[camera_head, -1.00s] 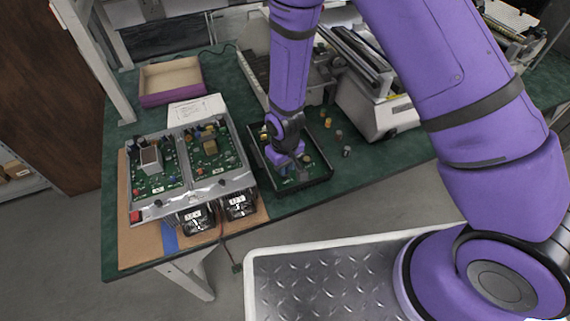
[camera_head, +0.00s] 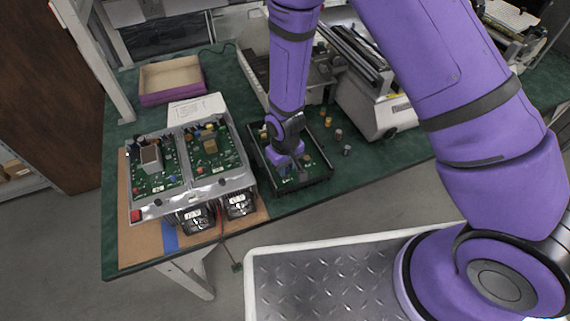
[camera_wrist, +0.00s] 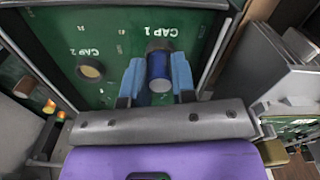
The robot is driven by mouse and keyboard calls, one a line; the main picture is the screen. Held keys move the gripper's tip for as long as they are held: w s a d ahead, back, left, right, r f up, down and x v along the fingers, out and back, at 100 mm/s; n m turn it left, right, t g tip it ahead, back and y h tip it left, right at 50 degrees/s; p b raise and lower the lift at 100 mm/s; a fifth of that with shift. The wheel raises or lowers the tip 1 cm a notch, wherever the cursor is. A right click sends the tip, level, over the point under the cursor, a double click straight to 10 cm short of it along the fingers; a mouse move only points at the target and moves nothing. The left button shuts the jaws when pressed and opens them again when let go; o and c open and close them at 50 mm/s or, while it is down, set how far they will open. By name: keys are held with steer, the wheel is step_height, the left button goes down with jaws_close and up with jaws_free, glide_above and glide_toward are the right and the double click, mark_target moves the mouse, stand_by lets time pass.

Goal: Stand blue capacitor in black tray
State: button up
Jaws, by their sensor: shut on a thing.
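The blue capacitor (camera_wrist: 159,70) is a short cylinder between the two fingers of my gripper (camera_wrist: 158,78) in the wrist view. My gripper is shut on it. The capacitor is over the green, labelled floor of the black tray, by the "CAP 1" marking; I cannot tell whether its base touches the floor. In the head view my gripper (camera_head: 290,172) is down inside the black tray (camera_head: 318,183), and the capacitor is hard to make out there. A yellowish round piece (camera_wrist: 91,68) is in the tray by the "CAP 2" marking.
A grey machine (camera_head: 375,105) stands behind. A purple-edged box (camera_head: 170,80) is at the back left.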

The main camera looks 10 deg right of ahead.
steer(key=shift+f, duration=0.1)
stand_by(0.3)
steer(key=o, duration=1)
steer(key=c, duration=0.4)
steer(key=shift+r, duration=3.5)
steer(key=shift+r, duration=0.1)
